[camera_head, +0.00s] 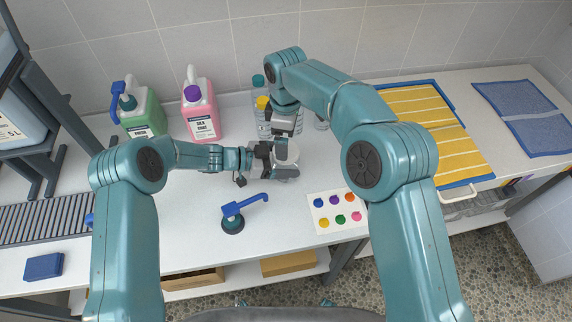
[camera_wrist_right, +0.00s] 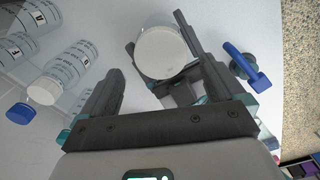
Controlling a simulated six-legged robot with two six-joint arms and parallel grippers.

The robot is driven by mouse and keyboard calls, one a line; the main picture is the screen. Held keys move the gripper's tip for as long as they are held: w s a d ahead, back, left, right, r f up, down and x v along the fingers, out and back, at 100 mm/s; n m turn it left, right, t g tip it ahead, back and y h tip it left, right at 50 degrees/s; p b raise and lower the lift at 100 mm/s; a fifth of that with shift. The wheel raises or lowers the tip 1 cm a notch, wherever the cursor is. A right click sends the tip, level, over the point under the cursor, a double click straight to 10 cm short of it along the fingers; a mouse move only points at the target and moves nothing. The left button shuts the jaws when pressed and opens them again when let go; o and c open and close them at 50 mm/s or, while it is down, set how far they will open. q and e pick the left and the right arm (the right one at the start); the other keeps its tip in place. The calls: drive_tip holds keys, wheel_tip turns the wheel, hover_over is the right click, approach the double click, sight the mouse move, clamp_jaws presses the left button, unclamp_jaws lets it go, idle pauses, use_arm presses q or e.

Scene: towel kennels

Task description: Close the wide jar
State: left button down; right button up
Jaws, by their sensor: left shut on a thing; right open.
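The wide jar (camera_head: 287,172) stands on the white counter with a pale, round white lid (camera_head: 287,152) at its top. In the right wrist view the lid (camera_wrist_right: 163,52) covers the jar's mouth, and part of the clear wall (camera_wrist_right: 155,22) shows behind it. I cannot tell whether the lid is screwed tight. My left gripper (camera_head: 268,160) comes in from the left and is shut on the jar's side. My right gripper (camera_wrist_right: 150,48) is open above the jar, its fingers on either side of the lid and apart from it. In the head view the right gripper (camera_head: 285,128) partly hides the area behind.
Clear bottles (camera_wrist_right: 70,65) stand close behind the jar. Green (camera_head: 143,115) and pink (camera_head: 201,115) jugs are at the back left. A colour-dot card (camera_head: 338,212) and a yellow towel (camera_head: 425,125) lie to the right.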

drive_tip(key=shift+f, duration=2.15)
drive_tip(key=shift+c, duration=0.3)
drive_tip(key=c, duration=1)
drive_tip(key=shift+m, duration=0.9)
drive_tip(key=shift+c, duration=0.2)
drive_tip(key=o, duration=1.2)
wheel_tip(320, 180, up, 12)
drive_tip(key=shift+r, duration=0.1)
use_arm(q)
unclamp_jaws()
drive_tip(key=shift+a, duration=0.1)
